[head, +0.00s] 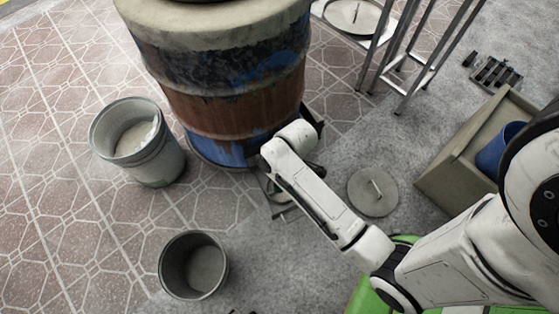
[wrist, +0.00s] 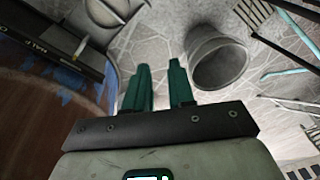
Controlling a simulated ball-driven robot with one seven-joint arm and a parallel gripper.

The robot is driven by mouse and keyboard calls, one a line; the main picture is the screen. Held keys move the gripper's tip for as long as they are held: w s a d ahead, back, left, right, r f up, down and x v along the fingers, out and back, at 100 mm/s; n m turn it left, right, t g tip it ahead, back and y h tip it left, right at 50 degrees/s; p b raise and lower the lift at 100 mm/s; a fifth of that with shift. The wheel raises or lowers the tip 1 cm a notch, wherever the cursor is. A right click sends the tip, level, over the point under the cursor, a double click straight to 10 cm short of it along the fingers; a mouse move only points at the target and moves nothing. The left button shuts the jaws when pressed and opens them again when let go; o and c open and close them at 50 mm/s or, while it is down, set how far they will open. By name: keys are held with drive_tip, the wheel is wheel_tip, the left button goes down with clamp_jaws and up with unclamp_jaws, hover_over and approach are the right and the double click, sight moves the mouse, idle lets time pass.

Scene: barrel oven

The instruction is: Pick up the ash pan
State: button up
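The ash pan cannot be made out for certain. A dark box-like part with pale lettering (wrist: 55,42) stands beside the rusty, blue-flecked barrel (wrist: 40,120) at the left of the wrist view; I cannot tell whether it is the pan. In the head view the barrel oven (head: 235,110) stands at the top centre, and a dark part (head: 313,117) sticks out at its right foot, half hidden by my arm. My gripper (wrist: 160,75) shows two teal fingers, apart, with bare floor visible between them. In the head view it is low by the barrel's foot, mostly hidden by my arm.
A dark empty bucket (head: 193,265) stands at the lower left; it also shows in the wrist view (wrist: 220,62). A pale bucket (head: 140,145) stands left of the barrel. A round lid (head: 373,191), a crate (head: 455,160) and a metal stand (head: 405,65) are at the right.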

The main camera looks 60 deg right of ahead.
drive_tip(key=w+d+f+n+b, duration=0.1)
drive_tip(key=w+d+f+b, duration=0.2)
drive_tip(key=f, duration=0.4)
drive_tip(key=w+d+f+n+b, duration=0.1)
drive_tip(key=d+f+n+b, duration=0.1)
drive_tip(key=f+b, duration=0.4)
drive_tip(key=n+y+b, duration=0.1)
drive_tip(key=n+b, duration=0.2)
drive_tip(key=b, duration=0.3)
approach(283, 200)
drive_tip(key=w+d+r, duration=0.2)
drive_tip(key=d+r, duration=0.2)
drive_tip(key=r, duration=0.1)
drive_tip(key=shift+t, duration=0.3)
drive_tip(key=b+x, duration=0.3)
drive_tip(key=x, duration=0.2)
drive_tip(key=shift+d+f, duration=0.1)
drive_tip(key=shift+d, duration=0.05)
drive_tip(key=b+x, duration=0.4)
drive_tip(key=x, duration=0.1)
drive_tip(key=shift+a+f, duration=0.25)
clamp_jaws()
